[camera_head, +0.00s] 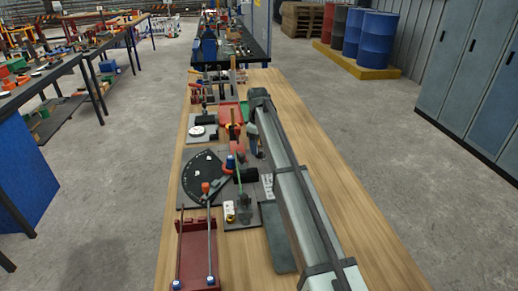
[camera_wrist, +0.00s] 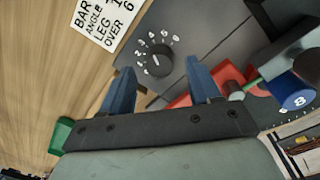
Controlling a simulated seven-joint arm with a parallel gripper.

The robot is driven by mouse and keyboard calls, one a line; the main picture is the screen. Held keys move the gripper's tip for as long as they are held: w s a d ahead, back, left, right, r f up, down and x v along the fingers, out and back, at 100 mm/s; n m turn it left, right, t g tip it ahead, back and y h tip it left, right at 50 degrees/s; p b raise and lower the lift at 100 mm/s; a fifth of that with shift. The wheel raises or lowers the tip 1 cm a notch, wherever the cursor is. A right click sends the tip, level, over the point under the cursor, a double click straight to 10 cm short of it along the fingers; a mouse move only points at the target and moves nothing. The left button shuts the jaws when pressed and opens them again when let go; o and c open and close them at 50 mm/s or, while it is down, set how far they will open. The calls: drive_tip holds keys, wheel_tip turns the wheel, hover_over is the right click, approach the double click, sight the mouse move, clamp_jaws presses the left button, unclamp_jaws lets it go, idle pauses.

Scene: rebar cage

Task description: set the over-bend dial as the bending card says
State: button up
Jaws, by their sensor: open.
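In the wrist view the over-bend dial (camera_wrist: 155,62) is a dark round knob on a grey plate, ringed by white numerals. A pale mark shows on the knob, but I cannot tell which numeral it points to. The white bending card (camera_wrist: 105,18) lies at the upper left, cut off by the picture edge. BAR, ANGLE, LEG and OVER can be read; a 1 and a 6 show, their rows unclear. My gripper (camera_wrist: 161,72) is open, its two blue fingers apart with the dial between and just beyond their tips. I cannot tell whether they touch it.
In the wrist view, red parts (camera_wrist: 233,74), a green rod (camera_wrist: 258,84) and a blue cylinder (camera_wrist: 293,93) stand right of the fingers. In the head view a black protractor plate (camera_head: 203,176) and a red stand (camera_head: 197,250) crowd the wooden bench (camera_head: 350,200). Its right side is clear.

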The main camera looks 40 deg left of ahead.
drive_tip(key=shift+w+f, duration=0.1)
drive_tip(key=shift+f, duration=0.9)
drive_tip(key=c, duration=1)
